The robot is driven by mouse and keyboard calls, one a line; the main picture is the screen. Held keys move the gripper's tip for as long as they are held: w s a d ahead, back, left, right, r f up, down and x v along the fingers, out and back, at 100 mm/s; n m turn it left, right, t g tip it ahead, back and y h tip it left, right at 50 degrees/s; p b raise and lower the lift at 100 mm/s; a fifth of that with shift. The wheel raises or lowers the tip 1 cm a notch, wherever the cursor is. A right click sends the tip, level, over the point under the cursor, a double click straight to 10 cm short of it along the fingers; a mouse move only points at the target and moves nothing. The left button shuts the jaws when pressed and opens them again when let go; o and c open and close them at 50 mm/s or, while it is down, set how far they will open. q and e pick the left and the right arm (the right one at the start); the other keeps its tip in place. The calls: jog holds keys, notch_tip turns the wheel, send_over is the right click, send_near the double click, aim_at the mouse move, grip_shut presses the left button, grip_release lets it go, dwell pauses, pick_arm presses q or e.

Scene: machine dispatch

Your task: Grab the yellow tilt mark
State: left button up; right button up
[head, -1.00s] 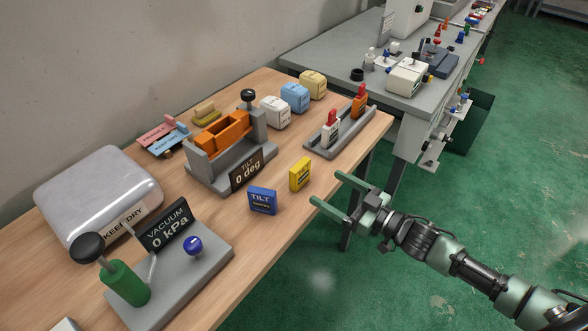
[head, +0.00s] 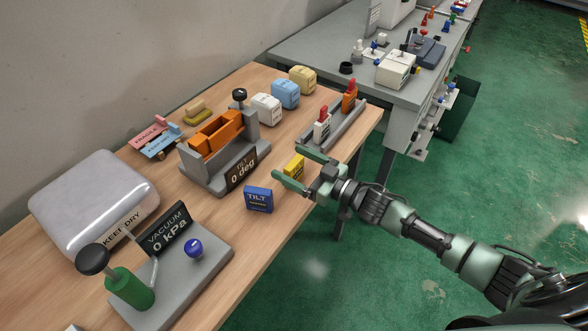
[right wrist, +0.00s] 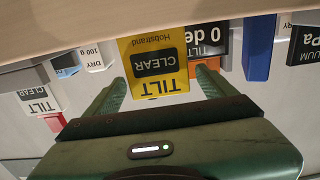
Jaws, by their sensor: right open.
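The yellow tilt mark (head: 293,167) stands on the wooden table near its front edge, partly hidden by my right gripper in the head view. In the right wrist view the yellow mark (right wrist: 155,68) appears upside down, with "TILT" and "CLEAR" on its face, between the two fingers. My right gripper (head: 287,162) is open, its green fingers either side of the mark; I cannot tell whether they touch it. In the right wrist view the open gripper (right wrist: 160,88) is empty of any firm hold. My left gripper is not in view.
A blue tilt mark (head: 259,199) stands just left of the yellow one. Behind is the orange tilt stand (head: 216,133) with a "0 deg" sign. A grey rail (head: 337,133) with red-topped and orange pieces is to the right. The vacuum unit (head: 212,262) is front left.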

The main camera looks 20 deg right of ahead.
jog(key=c, duration=1.4)
jog(key=shift+c, duration=0.2)
